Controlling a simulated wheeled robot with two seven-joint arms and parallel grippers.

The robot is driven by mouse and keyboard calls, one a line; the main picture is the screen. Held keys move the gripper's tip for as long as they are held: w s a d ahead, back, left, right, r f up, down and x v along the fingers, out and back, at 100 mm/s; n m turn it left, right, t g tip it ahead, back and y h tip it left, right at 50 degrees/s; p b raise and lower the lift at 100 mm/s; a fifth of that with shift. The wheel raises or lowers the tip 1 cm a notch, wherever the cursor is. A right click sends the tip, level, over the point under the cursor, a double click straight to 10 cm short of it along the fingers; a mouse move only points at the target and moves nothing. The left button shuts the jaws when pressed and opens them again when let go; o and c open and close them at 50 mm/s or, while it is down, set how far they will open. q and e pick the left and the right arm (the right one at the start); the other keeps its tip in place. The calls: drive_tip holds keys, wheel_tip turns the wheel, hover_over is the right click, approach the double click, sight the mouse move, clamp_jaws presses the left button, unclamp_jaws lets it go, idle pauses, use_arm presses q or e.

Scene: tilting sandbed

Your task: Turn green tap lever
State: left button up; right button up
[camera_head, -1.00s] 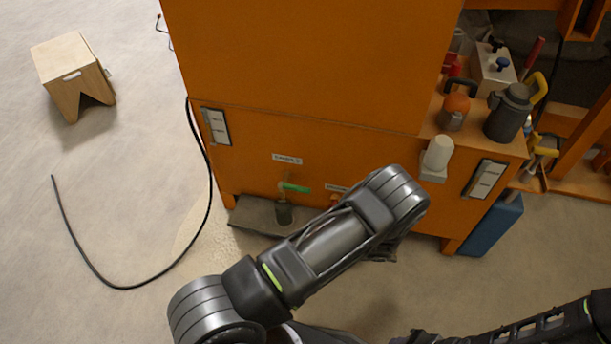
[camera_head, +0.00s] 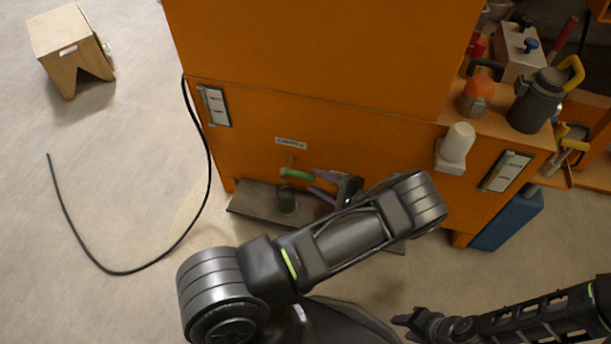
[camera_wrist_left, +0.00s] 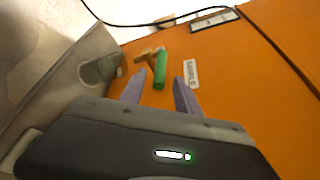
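The green tap lever (camera_head: 297,174) sits on a brass tap on the front of the orange cabinet, under a white label (camera_head: 291,143). In the left wrist view the lever (camera_wrist_left: 160,70) is just beyond my left fingertips, with the brass tap body (camera_wrist_left: 147,56) beside it. My left gripper (camera_head: 318,185) is to the right of the lever in the head view, with purple fingers. The wrist view shows the fingers (camera_wrist_left: 158,88) apart with nothing between them. My right gripper (camera_head: 408,324) is low at the right, away from the cabinet; its fingers are too unclear to judge.
A black hose (camera_head: 150,268) lies on the floor at the left. A wooden stool (camera_head: 68,48) stands further off. A shelf with jugs and bottles (camera_head: 538,98) is at the right.

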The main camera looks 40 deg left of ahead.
sight(312, 179)
use_arm(q)
drive_tip(key=x, duration=0.4)
drive_tip(key=shift+a+f, duration=0.15)
drive_tip(key=shift+a, duration=0.25)
drive_tip(key=shift+c, duration=0.2)
clamp_jaws()
idle(0.9)
